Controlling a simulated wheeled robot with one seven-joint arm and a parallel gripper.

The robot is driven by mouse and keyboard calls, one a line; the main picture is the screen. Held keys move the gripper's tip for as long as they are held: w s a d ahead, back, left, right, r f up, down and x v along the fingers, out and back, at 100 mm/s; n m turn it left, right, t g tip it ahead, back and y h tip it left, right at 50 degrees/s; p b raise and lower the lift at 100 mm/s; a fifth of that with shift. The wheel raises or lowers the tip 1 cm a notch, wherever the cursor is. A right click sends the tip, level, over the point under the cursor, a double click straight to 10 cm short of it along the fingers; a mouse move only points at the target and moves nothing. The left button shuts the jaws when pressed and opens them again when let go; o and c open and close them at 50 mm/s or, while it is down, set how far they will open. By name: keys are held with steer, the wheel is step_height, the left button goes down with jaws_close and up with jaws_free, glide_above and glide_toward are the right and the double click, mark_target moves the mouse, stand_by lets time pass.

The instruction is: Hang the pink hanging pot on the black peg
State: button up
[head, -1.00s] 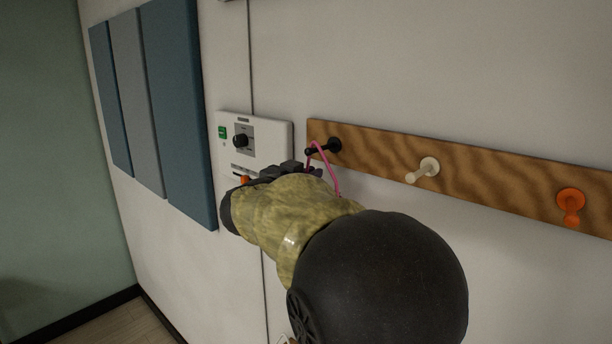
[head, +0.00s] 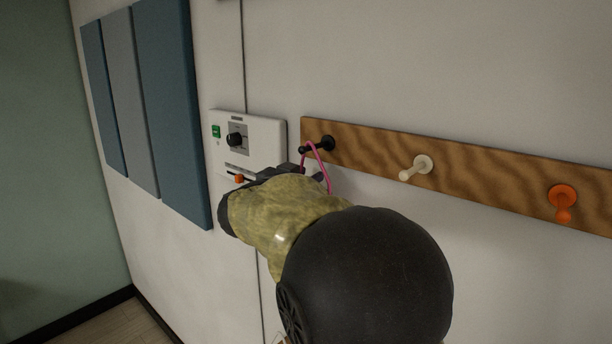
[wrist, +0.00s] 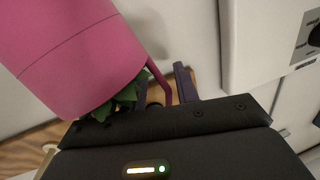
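The pink hanging pot (wrist: 75,55) fills the upper left of the wrist view, tilted in the picture, with green leaves (wrist: 122,100) at its rim. In the head view my arm hides the pot; only its thin pink handle (head: 326,170) shows. The handle's loop appears to pass over the shaft of the black peg (head: 326,144). My gripper (wrist: 163,92) is at the handle, just below the peg. Its fingers look apart, with the handle (wrist: 166,92) running between them near one finger. The leaves partly hide the other finger.
The wooden rail (head: 380,152) also carries a cream peg (head: 418,166) and an orange peg (head: 562,200) to the right. A white control box (head: 262,140) with a knob is on the wall close left of the rail. Blue panels (head: 172,110) hang farther left.

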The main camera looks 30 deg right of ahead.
stand_by(0.5)
steer(key=f+b+v, duration=0.1)
steer(key=b+v, duration=0.4)
steer(key=v, duration=1.2)
steer(key=shift+a+r+b, duration=0.2)
steer(key=shift+r+b, duration=0.15)
steer(key=shift+r, duration=0.15)
steer(key=shift+s, duration=0.15)
